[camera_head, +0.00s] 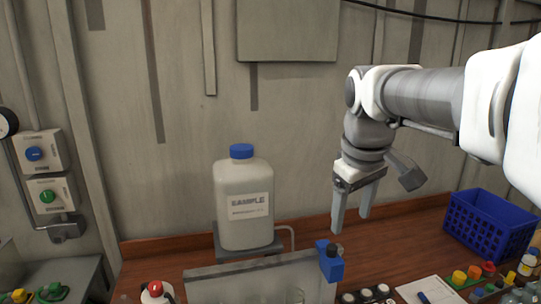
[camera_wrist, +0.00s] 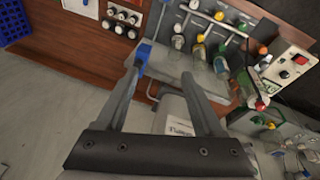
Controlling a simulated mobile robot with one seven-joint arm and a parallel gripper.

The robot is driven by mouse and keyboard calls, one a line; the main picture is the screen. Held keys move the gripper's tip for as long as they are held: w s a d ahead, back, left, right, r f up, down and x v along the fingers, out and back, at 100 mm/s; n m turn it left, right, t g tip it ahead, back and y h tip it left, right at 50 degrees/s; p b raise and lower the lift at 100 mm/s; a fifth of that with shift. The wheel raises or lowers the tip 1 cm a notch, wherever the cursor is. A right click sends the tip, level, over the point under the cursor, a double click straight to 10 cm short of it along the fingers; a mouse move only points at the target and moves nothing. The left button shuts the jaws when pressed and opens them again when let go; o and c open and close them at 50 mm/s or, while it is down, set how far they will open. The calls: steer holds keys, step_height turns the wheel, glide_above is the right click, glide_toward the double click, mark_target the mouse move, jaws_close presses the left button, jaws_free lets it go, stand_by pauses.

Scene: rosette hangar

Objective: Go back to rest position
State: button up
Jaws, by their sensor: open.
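My gripper (camera_head: 352,212) hangs from the arm at the right of the head view, fingers pointing down and spread apart with nothing between them. It is right of the white bottle labelled SAMPLE (camera_head: 243,200), which has a blue cap and stands on a small raised stand. In the wrist view, my gripper (camera_wrist: 165,68) shows two long fingers apart. Part of the white labelled bottle (camera_wrist: 176,127) shows behind and between the fingers there, mostly hidden by the gripper.
A blue crate (camera_head: 490,226) stands on the wooden bench at the right. Several coloured caps (camera_head: 474,272) and a clipboard (camera_head: 426,292) lie in front of it. A grey panel with a blue fitting (camera_head: 331,264) stands before the bottle. Wall switch boxes (camera_head: 42,150) are at the left.

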steer(key=s+f+m+t, duration=0.1)
steer(key=s+f+m, duration=0.2)
steer(key=s+f, duration=0.2)
steer(key=s+f+m+t+b, duration=0.1)
steer(key=s+f, duration=0.3)
steer(key=s, duration=0.7)
steer(key=shift+a+f+m+y, duration=0.15)
steer(key=shift+f+m+y, duration=0.2)
steer(key=shift+m, duration=0.55)
steer(key=shift+s, duration=0.1)
steer(key=c, duration=0.3)
steer(key=shift+a, duration=0.1)
steer(key=shift+a, duration=0.1)
